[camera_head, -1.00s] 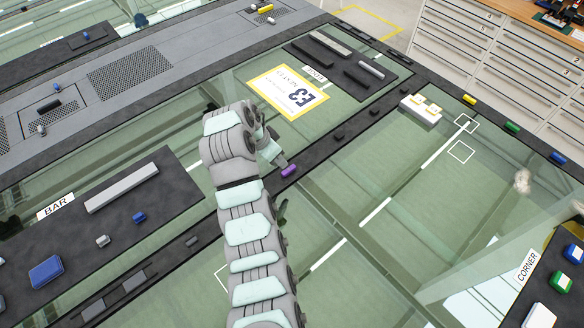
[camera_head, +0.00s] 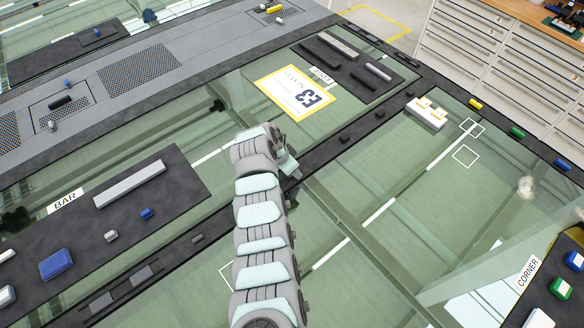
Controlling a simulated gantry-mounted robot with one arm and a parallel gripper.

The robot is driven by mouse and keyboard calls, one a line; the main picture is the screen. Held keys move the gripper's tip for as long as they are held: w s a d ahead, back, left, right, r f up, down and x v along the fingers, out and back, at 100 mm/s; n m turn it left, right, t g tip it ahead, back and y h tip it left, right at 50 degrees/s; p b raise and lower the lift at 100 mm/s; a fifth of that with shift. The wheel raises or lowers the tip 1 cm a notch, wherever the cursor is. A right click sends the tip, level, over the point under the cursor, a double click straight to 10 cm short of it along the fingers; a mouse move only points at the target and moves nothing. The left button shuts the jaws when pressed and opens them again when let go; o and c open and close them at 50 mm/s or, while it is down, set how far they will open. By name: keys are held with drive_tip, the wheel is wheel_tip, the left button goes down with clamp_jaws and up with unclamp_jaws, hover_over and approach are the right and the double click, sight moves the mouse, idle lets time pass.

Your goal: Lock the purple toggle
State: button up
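My gripper (camera_head: 291,172) is at the end of my segmented grey and mint arm, low over the dark frame bar (camera_head: 325,149) that crosses the middle of the picture. The fingers are small, dark and partly behind my own wrist, so I cannot tell whether they are open or shut. The purple toggle is not visible now. The gripper covers the part of the bar where it showed earlier, so I cannot tell its position or whether they touch.
Yellow (camera_head: 475,104), green (camera_head: 517,132) and blue (camera_head: 562,165) toggles sit along the right frame edge. A white block with yellow tops (camera_head: 426,113) stands at upper right. The BAR panel (camera_head: 185,200) holds a long grey bar and blue parts. Glass panes surround the frame bar.

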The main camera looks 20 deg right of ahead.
clamp_jaws()
idle(0.4)
